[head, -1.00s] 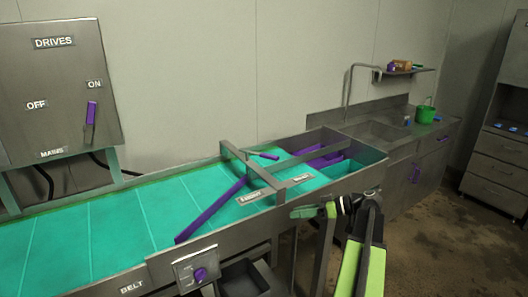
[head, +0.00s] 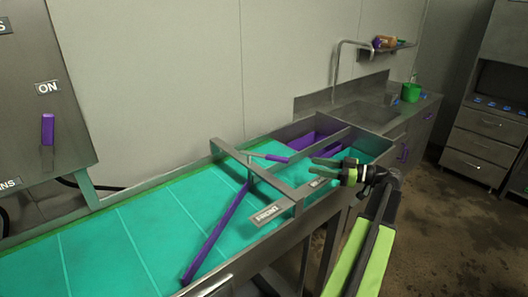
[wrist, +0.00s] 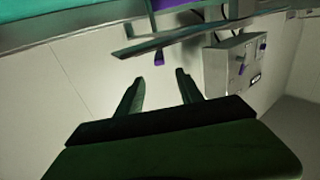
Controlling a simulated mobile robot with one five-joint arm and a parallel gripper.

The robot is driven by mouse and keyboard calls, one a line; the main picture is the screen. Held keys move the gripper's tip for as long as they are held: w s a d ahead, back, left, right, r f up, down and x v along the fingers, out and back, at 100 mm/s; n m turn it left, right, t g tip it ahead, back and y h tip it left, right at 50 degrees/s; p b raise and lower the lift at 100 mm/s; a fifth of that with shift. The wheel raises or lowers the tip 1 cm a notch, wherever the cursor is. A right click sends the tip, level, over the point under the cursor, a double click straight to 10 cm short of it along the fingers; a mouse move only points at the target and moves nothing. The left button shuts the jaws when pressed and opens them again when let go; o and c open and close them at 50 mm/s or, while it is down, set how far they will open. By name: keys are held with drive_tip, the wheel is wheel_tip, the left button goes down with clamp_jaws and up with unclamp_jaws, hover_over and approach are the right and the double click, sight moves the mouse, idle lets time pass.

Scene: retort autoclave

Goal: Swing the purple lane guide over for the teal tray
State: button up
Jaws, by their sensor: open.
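The purple lane guide (head: 217,236) is a long bar lying diagonally over the teal belt, its far end at the grey crossbar frame. A short lever with a purple grip (head: 276,158) sits by that frame. The teal tray (head: 374,148) is at the belt's far right end, partly hidden by my gripper. A purple tray (head: 303,140) is beside it, towards the wall. My gripper (head: 322,166) is open and empty in front of the trays, right of the guide and apart from it. In the wrist view its two fingers (wrist: 161,88) are spread with nothing between them.
The grey frame (head: 265,178) spans the belt (head: 110,245) between the guide and my gripper. A drives panel (head: 45,90) with a purple switch is at left. A sink counter (head: 365,110) with a green bucket (head: 411,92) is behind right. Floor at right is clear.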

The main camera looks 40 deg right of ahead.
sight(268, 156)
drive_tip(key=x, duration=1.7)
drive_tip(key=shift+w, duration=0.2)
drive_tip(key=shift+c, duration=0.3)
clamp_jaws()
drive_tip(key=shift+s, duration=0.15)
